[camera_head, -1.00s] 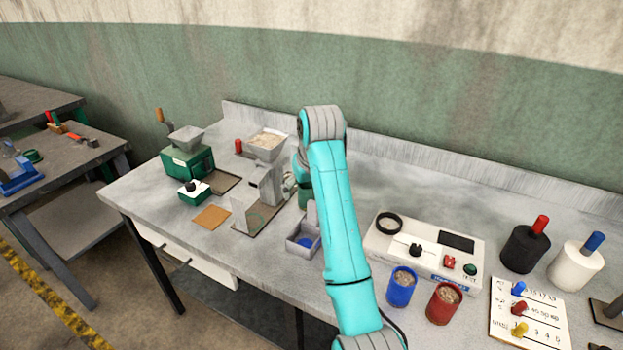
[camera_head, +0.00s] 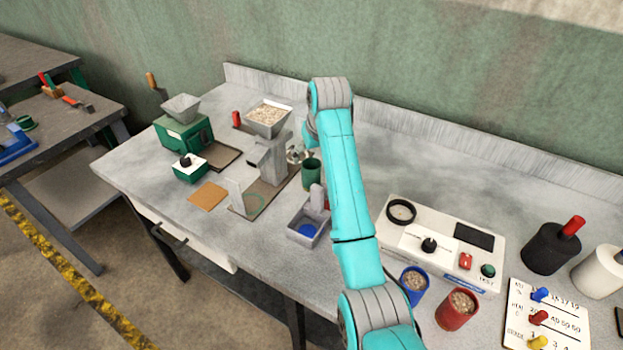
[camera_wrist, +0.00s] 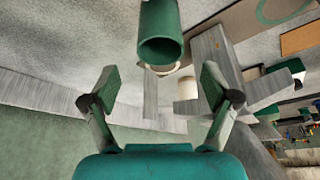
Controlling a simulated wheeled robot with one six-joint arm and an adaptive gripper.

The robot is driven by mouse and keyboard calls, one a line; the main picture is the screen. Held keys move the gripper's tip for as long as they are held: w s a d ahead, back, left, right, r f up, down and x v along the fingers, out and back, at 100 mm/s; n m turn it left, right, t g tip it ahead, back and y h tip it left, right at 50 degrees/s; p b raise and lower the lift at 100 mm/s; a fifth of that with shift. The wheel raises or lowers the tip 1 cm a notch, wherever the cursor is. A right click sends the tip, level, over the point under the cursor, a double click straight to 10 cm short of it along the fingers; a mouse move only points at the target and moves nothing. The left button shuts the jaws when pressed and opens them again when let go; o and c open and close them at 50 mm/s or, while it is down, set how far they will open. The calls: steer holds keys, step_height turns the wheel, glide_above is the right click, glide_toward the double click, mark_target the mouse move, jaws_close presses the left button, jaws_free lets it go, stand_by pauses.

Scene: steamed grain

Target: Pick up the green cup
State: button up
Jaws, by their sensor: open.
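The green cup (camera_head: 311,173) stands on the bench just left of my arm, beside the grey dispenser with the grain hopper. In the wrist view the green cup (camera_wrist: 161,35) is at the top centre, its open rim facing the camera, and it looks empty. My gripper (camera_wrist: 160,82) is open, with its two fingers spread apart and nothing between them. The cup lies beyond the fingertips and in line with the gap, not touching either finger. In the head view my gripper is mostly hidden behind my arm.
The grey dispenser (camera_head: 269,158) stands close left of the cup. A grey tray (camera_head: 307,229) with a blue disc is in front. A white tester (camera_head: 440,243), a blue cup (camera_head: 414,284) and a red cup (camera_head: 457,309), both filled, are to the right. A green mill (camera_head: 184,134) stands further left.

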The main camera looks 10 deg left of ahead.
mark_target(311, 164)
steer(key=shift+x, duration=2.55)
steer(key=shift+s+d+f, duration=0.1)
steer(key=shift+s, duration=0.15)
steer(key=c, duration=1.3)
